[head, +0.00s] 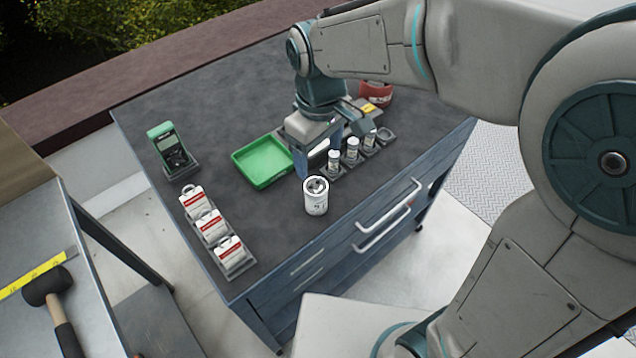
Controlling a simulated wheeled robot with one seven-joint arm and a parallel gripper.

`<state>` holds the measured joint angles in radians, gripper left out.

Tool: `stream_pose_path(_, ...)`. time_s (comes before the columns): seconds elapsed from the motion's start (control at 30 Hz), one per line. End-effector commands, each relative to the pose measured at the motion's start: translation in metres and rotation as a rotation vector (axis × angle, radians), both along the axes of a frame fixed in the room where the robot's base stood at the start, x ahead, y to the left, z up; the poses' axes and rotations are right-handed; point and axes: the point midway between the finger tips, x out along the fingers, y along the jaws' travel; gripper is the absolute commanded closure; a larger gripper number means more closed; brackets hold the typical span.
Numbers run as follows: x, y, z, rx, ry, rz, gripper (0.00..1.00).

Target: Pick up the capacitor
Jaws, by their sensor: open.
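A silver-white cylinder with dark terminals on its top, which looks like a capacitor (316,200), stands upright on the dark top of the tool cabinet (225,130). Smaller white cylinders (352,151) stand in a row in a grey rack (345,172) just behind and to the right; I cannot tell whether these are capacitors too. My gripper (317,166) hangs pointing down just behind the large cylinder, beside the rack's left end. Its blue fingers are apart and nothing shows between them. The exact gap between the fingers and the nearest small cylinder is hard to judge.
A green tray (262,162), empty, lies left of my gripper. A green meter (171,148) stands in a holder at the far left. Several white-and-red packs (211,226) stand along the left edge. A red roll (377,94) is behind the rack.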

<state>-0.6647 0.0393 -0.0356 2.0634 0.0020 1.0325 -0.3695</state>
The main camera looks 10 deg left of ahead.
Motion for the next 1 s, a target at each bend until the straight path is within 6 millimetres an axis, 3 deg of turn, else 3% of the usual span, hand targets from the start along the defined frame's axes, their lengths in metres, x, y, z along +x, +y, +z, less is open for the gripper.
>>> stream_pose_path(0.17,0.0,0.007,-0.017,-0.007,0.009,0.028,0.29)
stream_pose_path(0.5,0.0,0.006,-0.078,-0.006,0.008,0.023,0.29)
stream_pose_path(0.77,0.001,0.006,-0.095,-0.007,0.008,0.025,0.29)
stream_pose_path(1.0,0.004,0.006,-0.127,-0.007,0.008,0.024,0.29)
